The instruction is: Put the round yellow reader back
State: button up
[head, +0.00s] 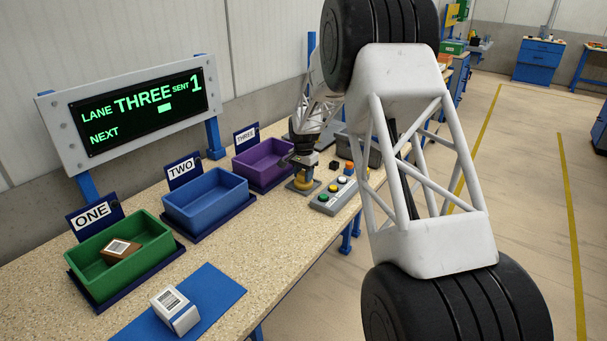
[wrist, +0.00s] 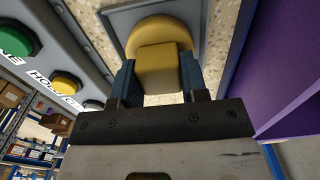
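The round yellow reader (wrist: 160,38) shows in the wrist view as a yellow disc with a block-shaped grip. My gripper (wrist: 158,85) has its two blue fingers against opposite sides of that grip, shut on it. In the head view, the reader (head: 302,183) is low under my gripper (head: 303,166), over a grey square plate (head: 291,187) on the bench. The plate also shows behind the disc in the wrist view (wrist: 118,18). I cannot tell whether the disc touches the plate. The gripper partly hides the reader.
A button box (head: 322,205) stands close on one side, the purple THREE bin (head: 255,178) on the other. The blue TWO bin (head: 207,212) and green ONE bin (head: 95,285), holding a brown parcel (head: 120,248), lie further left. A white parcel (head: 175,311) sits on a blue mat (head: 222,287). The screen (head: 135,112) reads LANE THREE, SENT 1.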

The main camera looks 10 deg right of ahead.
jog(key=o, duration=0.5)
jog(key=shift+c, duration=0.2)
jog(key=shift+r, duration=3.95)
jog(key=shift+r, duration=0.1)
